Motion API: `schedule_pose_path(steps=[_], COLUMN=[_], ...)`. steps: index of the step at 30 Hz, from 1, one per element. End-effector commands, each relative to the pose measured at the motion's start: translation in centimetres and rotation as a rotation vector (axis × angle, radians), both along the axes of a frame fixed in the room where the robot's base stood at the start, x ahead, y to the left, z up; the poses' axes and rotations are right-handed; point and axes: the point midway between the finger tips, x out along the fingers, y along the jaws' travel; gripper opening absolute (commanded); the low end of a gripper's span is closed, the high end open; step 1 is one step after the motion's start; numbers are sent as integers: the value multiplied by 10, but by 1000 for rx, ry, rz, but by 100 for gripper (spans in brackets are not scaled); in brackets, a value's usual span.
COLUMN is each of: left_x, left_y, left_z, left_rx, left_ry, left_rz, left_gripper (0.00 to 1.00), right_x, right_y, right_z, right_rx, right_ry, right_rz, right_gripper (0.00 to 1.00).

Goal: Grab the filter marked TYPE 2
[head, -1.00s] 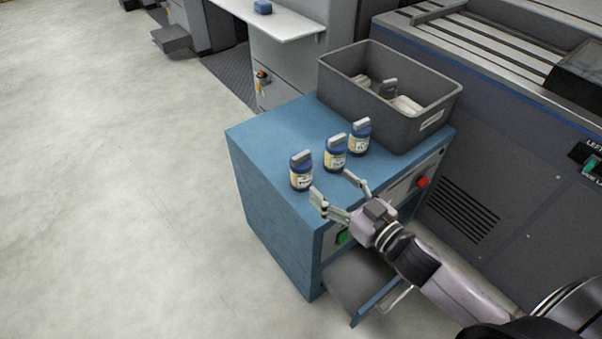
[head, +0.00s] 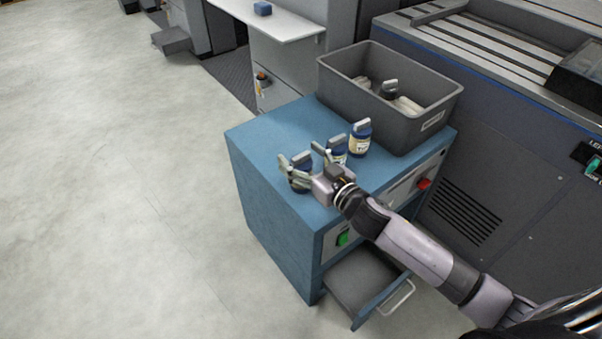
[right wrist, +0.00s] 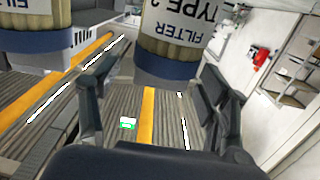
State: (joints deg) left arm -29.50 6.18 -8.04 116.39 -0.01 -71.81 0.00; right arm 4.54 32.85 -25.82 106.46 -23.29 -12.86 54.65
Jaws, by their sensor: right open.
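In the right wrist view, the filter between the open fingers (right wrist: 165,110) has an upside-down label (right wrist: 185,35) reading FILTER TYPE and a digit that looks like 2, cut near the top edge. Another filter (right wrist: 35,30) shows at the left there. My left gripper is not in view.
A grey bin (head: 398,125) with several pale items stands at the cabinet's back right. An open drawer (head: 362,285) juts from the cabinet (head: 262,165) under my right arm. A large grey machine (head: 500,170) stands at right. The floor at left is clear.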

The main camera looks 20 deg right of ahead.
Motion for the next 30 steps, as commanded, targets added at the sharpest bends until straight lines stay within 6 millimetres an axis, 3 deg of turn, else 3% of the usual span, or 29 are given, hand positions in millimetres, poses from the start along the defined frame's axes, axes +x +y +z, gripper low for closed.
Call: schedule_pose_path(steps=[9, 30], left_x=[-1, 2], left_y=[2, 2], left_z=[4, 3], left_rx=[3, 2], left_ry=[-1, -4], left_rz=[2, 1], left_gripper=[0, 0], right_x=[5, 4], right_y=[2, 2], right_z=[0, 0], right_rx=[0, 0], right_ry=[0, 0], right_rz=[1, 1], right_gripper=[69, 22])
